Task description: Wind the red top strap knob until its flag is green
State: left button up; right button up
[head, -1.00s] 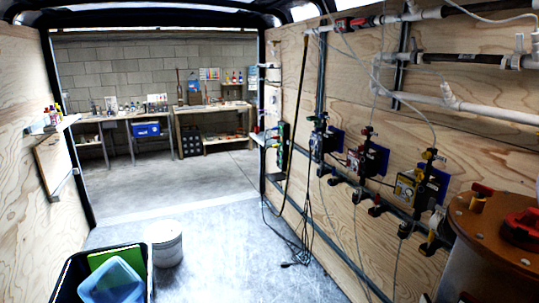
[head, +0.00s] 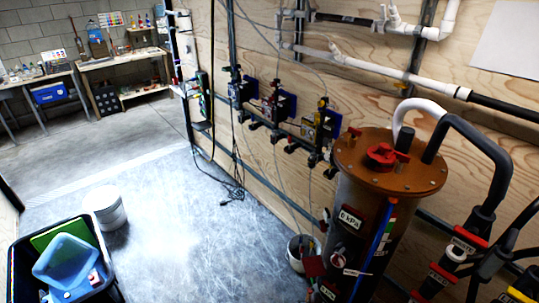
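Three small wall units hang on a rail on the plywood wall in the head view. The middle unit (head: 271,106) has red parts and stands between a green-marked unit (head: 236,92) and a yellow-marked unit (head: 313,127). Its top knob and any flag are too small to make out, so I cannot tell the flag's colour. A larger red knob (head: 381,155) sits on the lid of a brown tank (head: 345,215) at the right; I cannot tell whether it belongs to a strap. Neither of my grippers is in view.
A dark crate (head: 18,270) with a blue tub (head: 67,262) stands at lower left, beside a white bucket (head: 104,207). Cables (head: 235,190) hang to the floor. Black hoses (head: 490,165) stand right of the tank.

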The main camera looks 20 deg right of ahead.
aim_at(323, 226)
jog(key=u, duration=1.65)
jog(key=i, duration=0.85)
jog(key=z, duration=2.25)
